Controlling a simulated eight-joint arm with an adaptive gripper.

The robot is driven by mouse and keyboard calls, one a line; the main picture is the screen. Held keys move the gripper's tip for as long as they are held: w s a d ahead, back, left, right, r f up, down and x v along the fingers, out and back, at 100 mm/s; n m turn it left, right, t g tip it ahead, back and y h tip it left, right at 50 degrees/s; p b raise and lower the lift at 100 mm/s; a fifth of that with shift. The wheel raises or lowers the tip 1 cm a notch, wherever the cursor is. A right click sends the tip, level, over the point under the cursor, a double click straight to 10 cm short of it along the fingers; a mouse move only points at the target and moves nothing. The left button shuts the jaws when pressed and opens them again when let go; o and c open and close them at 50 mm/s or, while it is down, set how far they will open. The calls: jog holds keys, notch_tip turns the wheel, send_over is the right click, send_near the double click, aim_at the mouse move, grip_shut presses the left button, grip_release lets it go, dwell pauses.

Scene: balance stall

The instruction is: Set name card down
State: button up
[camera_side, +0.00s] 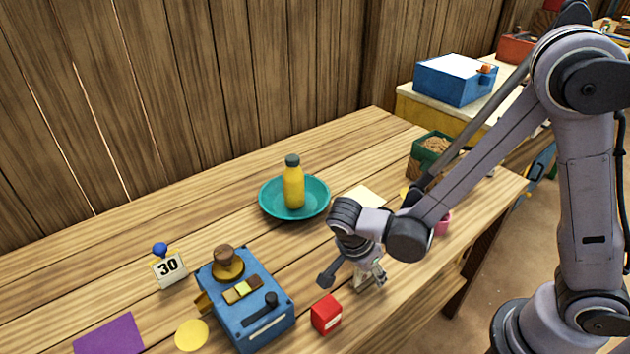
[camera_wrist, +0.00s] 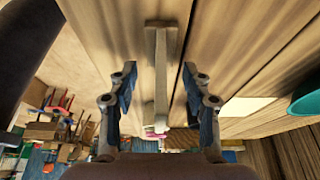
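My gripper (camera_side: 371,277) points down near the front edge of the wooden table, just behind a small red box. In the wrist view its two fingers (camera_wrist: 159,80) are apart. A narrow pale thing, probably the name card (camera_wrist: 161,65) seen nearly edge-on, stands between them with a gap on each side. In the side view a pale piece of it (camera_side: 362,283) shows low by the fingers, at or very near the tabletop. The fingers hide much of it, so I cannot tell its face or exact contact with the table.
The red box (camera_side: 326,315) is close in front of my gripper. A blue scale (camera_side: 250,310) and a card marked 30 (camera_side: 169,268) stand to the left. Behind are a teal dish (camera_side: 266,205) with a yellow bottle (camera_side: 293,187) and a pale sheet (camera_side: 362,197).

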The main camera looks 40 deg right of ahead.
jog(key=v, duration=1.2)
jog(key=d+r+n+y, duration=0.1)
jog(key=n, duration=0.1)
jog(key=d+r+n+t, duration=0.1)
jog(key=d+n, duration=0.1)
jog(key=d+r+n+y, duration=0.1)
jog(key=d+n, duration=0.1)
jog(key=shift+s+d+t+y, duration=0.15)
jog(key=shift+t+y, duration=0.15)
jog(key=shift+t, duration=0.1)
jog(key=s+d+r+n+t+y, duration=0.1)
jog(key=d+n+t, duration=0.4)
jog(key=n, duration=0.7)
jog(key=shift+s+d+r+y, duration=0.2)
jog(key=shift+d+r+y, duration=0.3)
jog(key=shift+d+r, duration=0.5)
